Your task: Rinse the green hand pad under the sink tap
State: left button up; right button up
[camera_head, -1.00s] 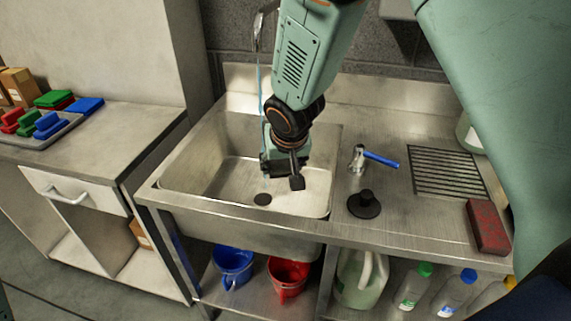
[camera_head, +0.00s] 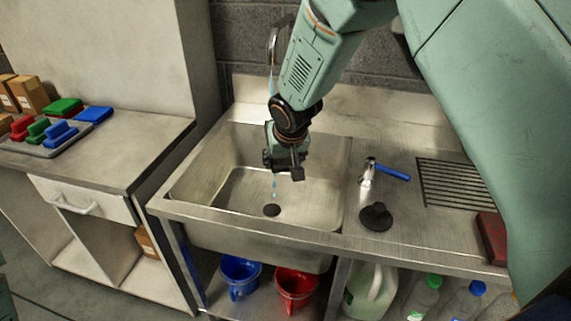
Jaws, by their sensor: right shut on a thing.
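My right gripper (camera_head: 284,160) hangs over the sink basin (camera_head: 232,192), fingers down, beside the falling water. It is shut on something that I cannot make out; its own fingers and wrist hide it. The tap (camera_head: 273,42) at the back wall is running. Its thin blue stream passes behind or beside my wrist, and drops show below the gripper, above the dark drain (camera_head: 272,210). A green handled pad (camera_head: 38,127) lies in the grey tray on the left counter, between a red and a blue one. My left gripper is not in view.
A lever with a blue handle (camera_head: 391,172) and a black plunger-like stopper (camera_head: 376,216) stand right of the basin. A red block (camera_head: 493,238) lies near the drain grille (camera_head: 455,185). Flat green (camera_head: 65,104) and blue pads (camera_head: 94,114) lie on the left counter.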

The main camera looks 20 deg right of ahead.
jog(key=w, duration=0.2)
jog(key=w+p, duration=0.1)
jog(key=w, duration=0.1)
jog(key=w+p, duration=0.1)
jog(key=w, duration=0.1)
jog(key=shift+w+d, duration=0.1)
jog(key=shift+d, duration=0.3)
jog(key=shift+w+d, duration=0.25)
jog(key=shift+d, duration=0.05)
jog(key=shift+w+a, duration=0.15)
jog(key=shift+a, duration=0.05)
jog(key=shift+d, duration=0.15)
dwell(0.4)
dwell(0.5)
